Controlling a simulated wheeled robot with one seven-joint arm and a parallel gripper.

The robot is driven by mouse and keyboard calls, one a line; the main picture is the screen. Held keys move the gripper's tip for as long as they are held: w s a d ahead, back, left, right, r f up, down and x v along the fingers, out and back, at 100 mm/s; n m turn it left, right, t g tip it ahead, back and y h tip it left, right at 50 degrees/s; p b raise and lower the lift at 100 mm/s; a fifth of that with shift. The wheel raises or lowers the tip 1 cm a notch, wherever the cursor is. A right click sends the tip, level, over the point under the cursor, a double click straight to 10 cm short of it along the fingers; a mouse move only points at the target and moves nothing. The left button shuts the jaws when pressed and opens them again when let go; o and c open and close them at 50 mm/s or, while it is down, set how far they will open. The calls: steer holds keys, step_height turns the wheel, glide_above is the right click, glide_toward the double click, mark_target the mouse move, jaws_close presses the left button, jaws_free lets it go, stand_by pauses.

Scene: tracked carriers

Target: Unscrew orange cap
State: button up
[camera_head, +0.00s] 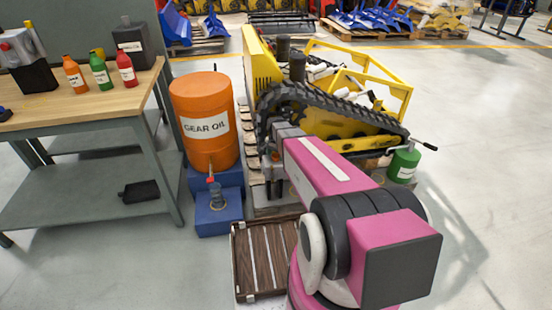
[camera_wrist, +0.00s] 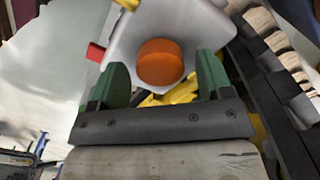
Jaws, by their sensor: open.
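The orange cap (camera_wrist: 160,62) shows in the wrist view as a round cap on a pale grey-white body (camera_wrist: 185,25). My gripper (camera_wrist: 163,66) is open, with a green-padded finger to the left and right of the cap. A gap shows on each side of the cap, and I cannot tell how far the fingertips are from it in depth. In the head view my gripper (camera_head: 273,166) is beside the yellow tracked carrier (camera_head: 350,130), near the front end of its black track. The cap cannot be made out in the head view.
An orange gear oil drum (camera_head: 203,122) stands left of my gripper on a blue base (camera_head: 218,211). A workbench (camera_head: 85,97) with several bottles is at the left. A brown slatted case (camera_head: 262,255) lies below. A green can (camera_head: 403,165) stands right; the right floor is open.

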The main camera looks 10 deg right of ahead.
steer(key=m, duration=0.9)
steer(key=c, duration=0.7)
steer(key=n, duration=0.7)
steer(key=shift+n, duration=1.4)
